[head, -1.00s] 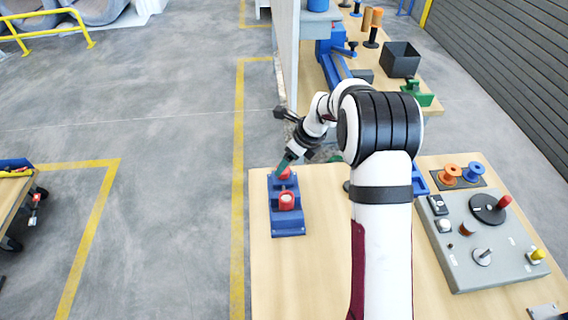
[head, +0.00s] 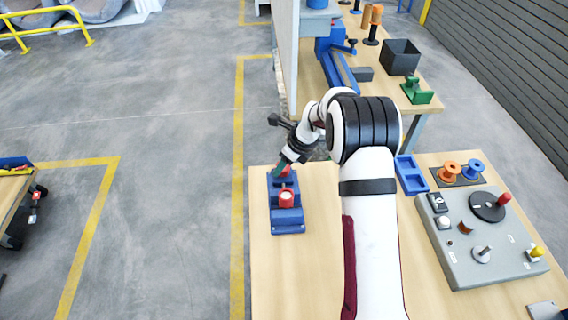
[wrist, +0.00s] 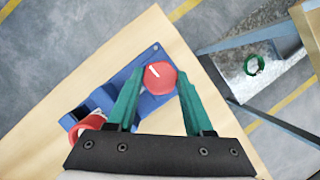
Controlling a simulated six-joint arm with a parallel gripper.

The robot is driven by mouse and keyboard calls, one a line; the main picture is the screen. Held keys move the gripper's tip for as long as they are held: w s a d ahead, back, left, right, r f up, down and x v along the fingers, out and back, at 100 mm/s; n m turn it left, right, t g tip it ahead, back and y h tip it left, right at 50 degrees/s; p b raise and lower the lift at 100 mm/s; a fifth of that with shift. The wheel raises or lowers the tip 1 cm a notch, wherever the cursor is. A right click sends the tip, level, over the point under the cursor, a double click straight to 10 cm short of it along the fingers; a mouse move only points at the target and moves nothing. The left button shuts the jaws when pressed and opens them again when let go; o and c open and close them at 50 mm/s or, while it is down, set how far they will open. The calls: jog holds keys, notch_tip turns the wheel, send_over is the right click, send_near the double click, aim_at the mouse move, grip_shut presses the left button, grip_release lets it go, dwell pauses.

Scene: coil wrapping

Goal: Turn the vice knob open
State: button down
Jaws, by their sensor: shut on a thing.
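The blue vice (head: 288,222) stands on the left part of the wooden table. Its red knob (wrist: 160,77) with a white mark sits at the vice's far end. My gripper (wrist: 158,84) is over that end, with its green fingers on both sides of the knob, shut on it. A red cylindrical piece with a pale end (head: 286,198) sits on the nearer part of the vice and also shows at lower left in the wrist view (wrist: 88,126).
A grey panel (head: 470,262) with a crank, knobs and buttons lies on the right of the table. A blue tray (head: 411,175) and orange and blue spools (head: 449,170) are behind it. The table left of my arm, in front of the vice, is clear.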

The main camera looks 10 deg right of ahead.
jog(key=shift+n, duration=0.3)
jog(key=n+g+y, duration=0.1)
jog(key=n, duration=0.2)
jog(key=shift+w+n, duration=0.15)
jog(key=shift+n, duration=0.25)
jog(key=n+g, duration=0.1)
jog(key=n, duration=0.2)
jog(key=shift+w+n+g, duration=0.1)
jog(key=shift+n+g, duration=0.2)
jog(key=shift+g, duration=0.1)
jog(key=n+g, duration=0.1)
jog(key=n, duration=0.2)
jog(key=shift+w, duration=0.1)
jog(key=shift+n+g, duration=0.9)
jog(key=shift+n, duration=1.2)
jog(key=shift+c, duration=1.5)
grip_release()
